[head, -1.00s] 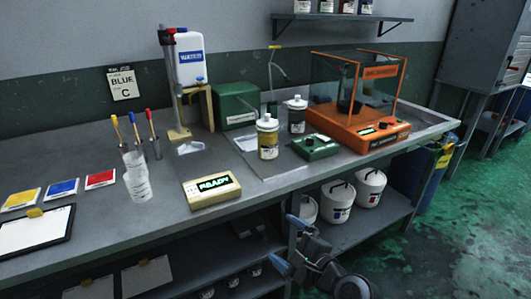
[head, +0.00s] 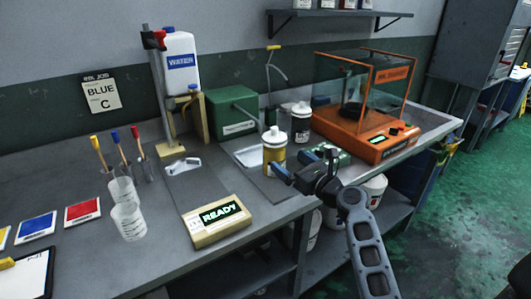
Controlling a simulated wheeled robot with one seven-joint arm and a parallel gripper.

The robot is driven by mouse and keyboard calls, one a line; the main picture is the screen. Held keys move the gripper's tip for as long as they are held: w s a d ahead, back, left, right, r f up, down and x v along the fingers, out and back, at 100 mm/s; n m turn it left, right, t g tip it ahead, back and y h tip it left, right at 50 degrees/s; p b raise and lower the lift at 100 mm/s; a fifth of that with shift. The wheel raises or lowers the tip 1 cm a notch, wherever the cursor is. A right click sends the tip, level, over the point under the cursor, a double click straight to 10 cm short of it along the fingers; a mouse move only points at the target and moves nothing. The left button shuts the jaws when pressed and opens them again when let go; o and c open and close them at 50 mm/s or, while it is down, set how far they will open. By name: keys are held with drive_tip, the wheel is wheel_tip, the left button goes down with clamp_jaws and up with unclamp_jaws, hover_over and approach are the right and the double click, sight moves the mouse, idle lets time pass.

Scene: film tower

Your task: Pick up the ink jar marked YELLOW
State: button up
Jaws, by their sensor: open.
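My gripper (head: 296,166) is raised over the front of the bench, open and empty, with its blue-tipped fingers pointing left. A jar with a yellow-brown body and white cap (head: 273,150) stands upright on the bench just left of the fingertips. One fingertip overlaps its lower right edge in the picture; I cannot tell whether they touch. Its label is too small to read, so I cannot tell if it is marked YELLOW.
A wall shelf (head: 340,14) holds several cut-off jars. Cups (head: 128,222) stand left. White tubs are under the bench.

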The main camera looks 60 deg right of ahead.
sight(274, 152)
drive_tip(key=x, duration=0.2)
drive_tip(key=shift+w+d+r, duration=0.1)
drive_tip(key=shift+w+d, duration=0.1)
drive_tip(key=shift+w, duration=0.05)
drive_tip(key=shift+a+f+p+x, duration=0.1)
drive_tip(key=shift+p+x, duration=0.1)
drive_tip(key=shift+x, duration=1.15)
drive_tip(key=shift+a+f+p+x, duration=0.1)
drive_tip(key=shift+a+p+x, duration=0.1)
drive_tip(key=shift+x, duration=1.15)
drive_tip(key=shift+w, duration=0.15)
drive_tip(key=shift+c, duration=0.3)
drive_tip(key=c, duration=1.2)
